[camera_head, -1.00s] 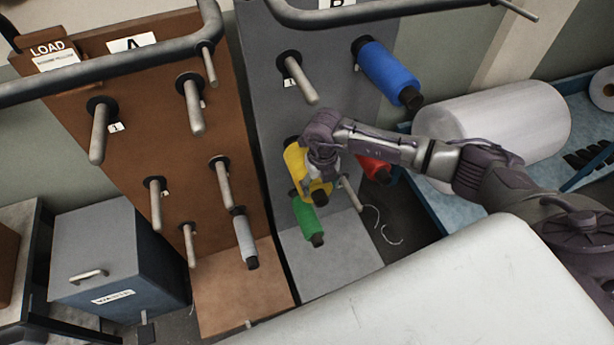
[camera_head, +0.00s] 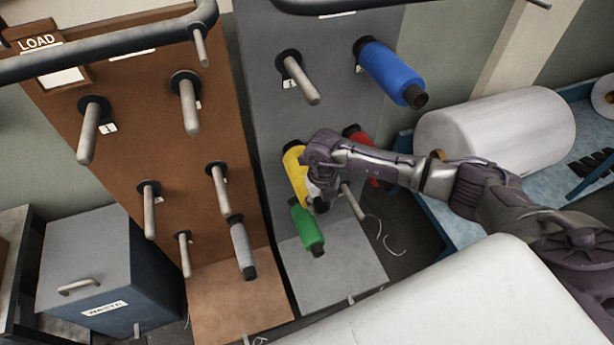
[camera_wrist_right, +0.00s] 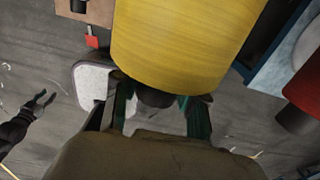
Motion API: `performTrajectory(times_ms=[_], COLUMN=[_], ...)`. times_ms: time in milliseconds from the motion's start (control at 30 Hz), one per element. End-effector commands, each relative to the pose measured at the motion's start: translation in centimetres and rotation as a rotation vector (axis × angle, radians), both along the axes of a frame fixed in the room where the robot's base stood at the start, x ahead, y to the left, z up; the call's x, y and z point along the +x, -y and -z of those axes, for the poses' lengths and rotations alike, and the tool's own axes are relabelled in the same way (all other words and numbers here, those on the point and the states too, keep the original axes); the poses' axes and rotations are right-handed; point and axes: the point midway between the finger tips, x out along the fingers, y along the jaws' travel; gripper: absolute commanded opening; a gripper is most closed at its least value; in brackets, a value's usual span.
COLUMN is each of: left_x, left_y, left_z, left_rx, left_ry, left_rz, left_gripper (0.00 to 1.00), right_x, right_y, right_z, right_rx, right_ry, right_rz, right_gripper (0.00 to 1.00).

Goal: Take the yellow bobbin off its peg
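The yellow bobbin (camera_head: 294,168) sits on the grey panel B, partly hidden by my right arm in the head view. It fills the upper middle of the right wrist view (camera_wrist_right: 185,45), its dark core end pointing at the gripper. My right gripper (camera_head: 317,192) is at the bobbin's near end. In the wrist view its fingers (camera_wrist_right: 160,112) stand apart, one each side of the core end, with a gap visible below it. Firm contact does not show. My left gripper (camera_wrist_right: 43,103) appears small at the left of the wrist view, its fingers apart and empty.
A green bobbin (camera_head: 307,229) hangs just below, a red one (camera_head: 358,136) behind my right arm, and a blue one (camera_head: 390,72) above right. A bare peg (camera_head: 353,201) juts out beside my gripper. Brown panel A (camera_head: 130,110) holds bare pegs and a grey bobbin (camera_head: 241,247).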

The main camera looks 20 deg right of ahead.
Motion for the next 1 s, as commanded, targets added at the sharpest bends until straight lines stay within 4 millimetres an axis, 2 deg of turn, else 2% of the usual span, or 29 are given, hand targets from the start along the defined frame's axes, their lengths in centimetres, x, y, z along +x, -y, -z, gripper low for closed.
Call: performTrajectory(times_ms=[33,167,200,500,1000], left_x=[0.0,0.0,0.0,0.0,0.0], left_y=[0.0,0.0,0.0,0.0,-0.1], left_z=[0.0,0.0,0.0,-0.1,-0.8], left_rx=[0.0,0.0,0.0,0.0,0.001], left_ry=[0.0,0.0,0.0,-0.001,-0.001], left_rz=[0.0,0.0,0.0,0.0,0.0], left_gripper=[0.4,0.4,0.4,0.4,0.4], right_x=[0.0,0.0,0.0,0.1,-1.0], right_y=[0.0,0.0,0.0,0.0,-0.1], right_z=[0.0,0.0,0.0,-0.2,-0.3], right_rx=[0.0,0.0,-0.001,0.001,0.001], right_ry=[0.0,0.0,0.0,0.005,0.004], right_rz=[0.0,0.0,0.0,0.0,0.0], right_gripper=[0.23,0.01,0.0,0.0,0.0])
